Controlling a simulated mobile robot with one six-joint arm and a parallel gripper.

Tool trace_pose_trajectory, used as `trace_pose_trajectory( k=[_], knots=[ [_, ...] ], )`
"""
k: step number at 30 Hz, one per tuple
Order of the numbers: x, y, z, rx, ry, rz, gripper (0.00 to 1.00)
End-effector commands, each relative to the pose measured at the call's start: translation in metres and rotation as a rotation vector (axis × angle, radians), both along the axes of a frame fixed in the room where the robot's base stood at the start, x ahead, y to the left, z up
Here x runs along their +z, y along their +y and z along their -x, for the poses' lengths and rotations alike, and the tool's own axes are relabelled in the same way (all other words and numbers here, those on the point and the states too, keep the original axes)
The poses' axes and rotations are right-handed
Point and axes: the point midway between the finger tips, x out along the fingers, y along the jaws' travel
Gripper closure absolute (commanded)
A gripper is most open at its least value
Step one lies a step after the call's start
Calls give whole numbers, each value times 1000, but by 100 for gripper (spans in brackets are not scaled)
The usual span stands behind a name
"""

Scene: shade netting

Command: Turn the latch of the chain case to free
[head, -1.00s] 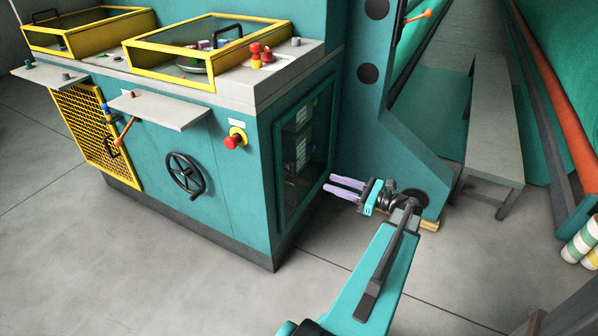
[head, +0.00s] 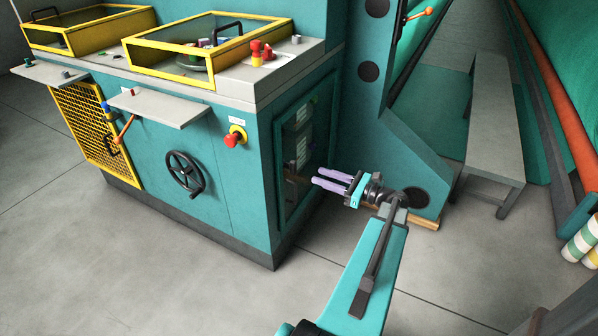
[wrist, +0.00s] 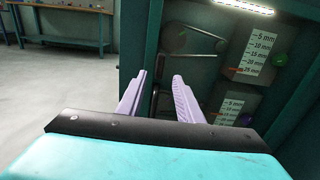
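The chain case appears to be the framed opening or window (head: 279,165) in the right side of the teal machine. In the wrist view its dark inside shows a looped chain or belt (wrist: 190,27) and scale plates (wrist: 251,55) marked in mm. My gripper (head: 315,177) points at this side in the head view, its two lilac fingers apart with nothing between them. In the wrist view the open fingers (wrist: 159,76) reach toward the case's left edge. A dark upright bar (wrist: 154,101) shows between them. I cannot make out a latch for certain.
A red stop button (head: 232,141) and a black handwheel (head: 185,173) are on the machine's front. A teal upright (head: 385,150) stands just behind my gripper. A grey bench (head: 482,130) stands at the right. The floor in front of the machine is clear.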

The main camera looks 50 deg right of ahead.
Motion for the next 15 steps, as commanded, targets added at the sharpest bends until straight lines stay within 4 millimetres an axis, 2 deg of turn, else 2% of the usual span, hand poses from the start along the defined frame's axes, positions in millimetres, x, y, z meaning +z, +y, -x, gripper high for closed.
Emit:
trace_pose_trajectory(
  k=[15],
  knots=[
    [0,16,-65,1,-1,0,67]
  ],
)
